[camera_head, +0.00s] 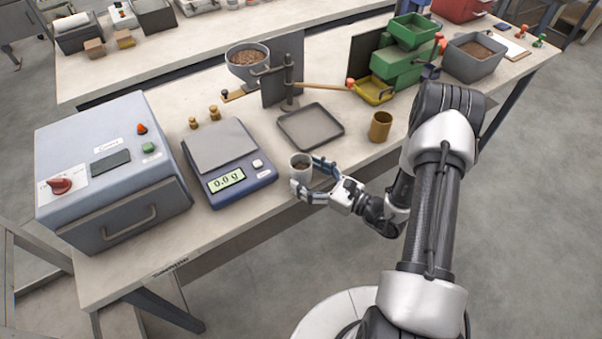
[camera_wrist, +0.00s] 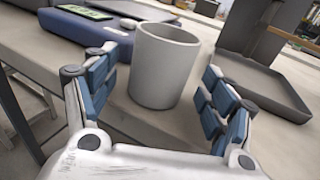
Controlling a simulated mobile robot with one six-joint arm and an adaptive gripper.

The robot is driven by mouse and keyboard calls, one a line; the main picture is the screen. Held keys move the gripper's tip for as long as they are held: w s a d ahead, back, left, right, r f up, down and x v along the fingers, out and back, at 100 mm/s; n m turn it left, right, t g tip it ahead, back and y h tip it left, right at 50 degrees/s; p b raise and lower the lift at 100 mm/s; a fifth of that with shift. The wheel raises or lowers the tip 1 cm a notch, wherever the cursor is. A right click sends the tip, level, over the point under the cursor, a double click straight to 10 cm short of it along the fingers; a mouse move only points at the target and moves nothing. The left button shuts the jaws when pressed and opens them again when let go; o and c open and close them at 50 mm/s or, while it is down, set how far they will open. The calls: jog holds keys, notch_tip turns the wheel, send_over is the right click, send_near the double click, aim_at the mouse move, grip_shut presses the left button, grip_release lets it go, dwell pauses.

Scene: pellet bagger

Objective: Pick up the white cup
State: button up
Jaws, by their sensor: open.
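The white cup (camera_head: 300,165) stands upright on the workbench, just right of the blue scale, with dark brown contents showing inside it in the head view. In the wrist view the cup (camera_wrist: 163,66) is in the middle, ahead of my palm. My gripper (camera_head: 313,180) is open at the bench's front edge, with its fingers on either side of the cup. In the wrist view my gripper (camera_wrist: 160,95) has blue-padded fingers left and right of the cup, with a visible gap on the right side. Whether the left finger touches the cup is hard to tell.
The scale (camera_head: 239,178) reading 0.0 g stands close left of the cup. A grey tray (camera_head: 310,126) lies behind it and a brass cup (camera_head: 380,127) stands to the right. A grey machine (camera_head: 112,170) fills the left end. Bare bench (camera_head: 345,155) lies between tray and brass cup.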

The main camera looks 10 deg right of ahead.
jog(key=shift+x, duration=1.35)
jog(key=shift+c, duration=0.3)
jog(key=shift+s, duration=0.1)
jog(key=c, duration=1.2)
